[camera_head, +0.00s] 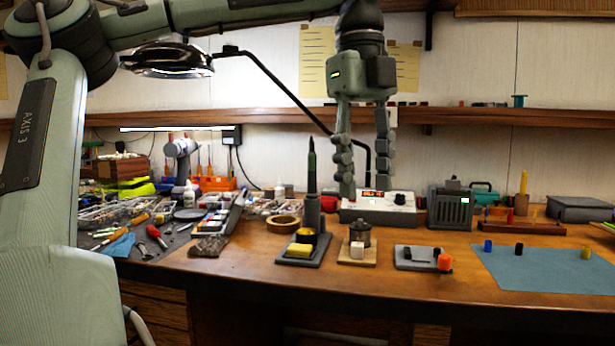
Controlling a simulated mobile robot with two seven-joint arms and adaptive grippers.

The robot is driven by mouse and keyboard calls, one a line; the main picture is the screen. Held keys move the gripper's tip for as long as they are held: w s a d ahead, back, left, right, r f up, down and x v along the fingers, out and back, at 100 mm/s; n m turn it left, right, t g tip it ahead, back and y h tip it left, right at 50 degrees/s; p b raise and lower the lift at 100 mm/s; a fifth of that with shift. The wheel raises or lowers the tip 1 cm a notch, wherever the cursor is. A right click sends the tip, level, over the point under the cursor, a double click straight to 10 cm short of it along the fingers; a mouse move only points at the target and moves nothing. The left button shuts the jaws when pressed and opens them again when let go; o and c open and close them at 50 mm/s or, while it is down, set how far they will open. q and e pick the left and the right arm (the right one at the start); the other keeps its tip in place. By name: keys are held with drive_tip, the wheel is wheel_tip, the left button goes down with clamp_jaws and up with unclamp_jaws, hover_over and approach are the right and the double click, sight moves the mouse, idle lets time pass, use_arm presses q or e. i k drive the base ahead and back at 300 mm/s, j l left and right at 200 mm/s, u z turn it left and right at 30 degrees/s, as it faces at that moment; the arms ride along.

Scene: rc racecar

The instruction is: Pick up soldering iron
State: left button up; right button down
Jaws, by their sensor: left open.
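The soldering iron (312,170) stands upright with its dark green and black handle up, in a grey holder (312,212) on a dark stand base (304,250). A yellow sponge (299,250) lies on that base. My left gripper (362,190) hangs from the arm coming in at upper left. Its two fingers point down and are apart, with nothing between them. It is to the right of the iron and above the white soldering station (378,212), and does not appear to touch either. My right gripper is not in view.
Tape (283,223) and cluttered tools lie left. A small jar (360,233), grey block, fan box (450,207) and blue mat (545,268) are right. The front bench edge is mostly clear.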

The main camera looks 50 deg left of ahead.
sight(313, 179)
drive_tip(key=i+j, duration=0.15)
drive_tip(key=j, duration=0.2)
drive_tip(key=i+j, duration=0.1)
drive_tip(key=j, duration=0.3)
drive_tip(key=i+j, duration=0.15)
drive_tip(key=j, duration=0.2)
drive_tip(key=i+j, duration=0.1)
drive_tip(key=j, duration=0.3)
